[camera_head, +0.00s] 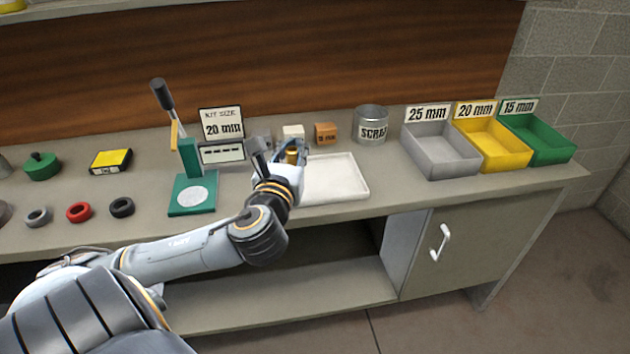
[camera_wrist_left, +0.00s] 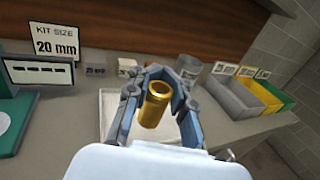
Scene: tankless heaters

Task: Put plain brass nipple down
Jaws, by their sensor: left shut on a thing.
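The plain brass nipple (camera_wrist_left: 154,104) is a short gold tube with an open top. My left gripper (camera_wrist_left: 158,88) is shut on it and holds it roughly upright. In the head view the brass nipple (camera_head: 292,155) shows as a small gold patch, partly hidden by my left gripper (camera_head: 298,150). The gripper is over the left part of a white tray (camera_head: 345,190) on the bench. The height of the nipple above the tray is hard to tell. My right gripper is not in view.
A green press (camera_head: 190,165) with a lever stands left of the tray. A scrap can (camera_head: 370,125) and an orange block (camera_head: 325,132) stand behind it. Grey (camera_head: 437,160), yellow (camera_head: 490,148) and green (camera_head: 540,145) bins stand to the right. The tray's visible right part is empty.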

